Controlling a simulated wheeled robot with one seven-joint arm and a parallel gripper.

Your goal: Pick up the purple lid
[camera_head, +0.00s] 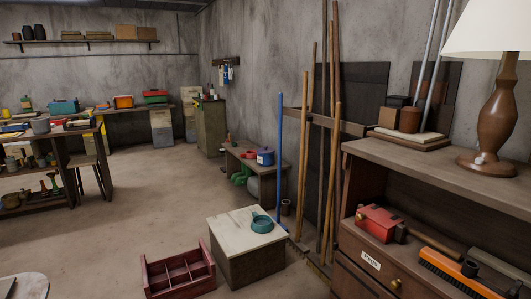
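No lid shows as clearly purple. A small blue-violet pot or tub (265,158) stands on a low wooden bench (240,152) against the back right wall. Its top looks like it may be a lid, but it is too small to be sure. A red round item (250,154) sits just left of it. My gripper is not in view, so its state does not show.
A low box table (245,262) with a teal dish (262,224) stands mid-floor, beside a red divided crate (178,274). A blue pole (301,150) and wooden poles lean near the bench. A cabinet (440,175) fills the right. Floor at left centre is clear.

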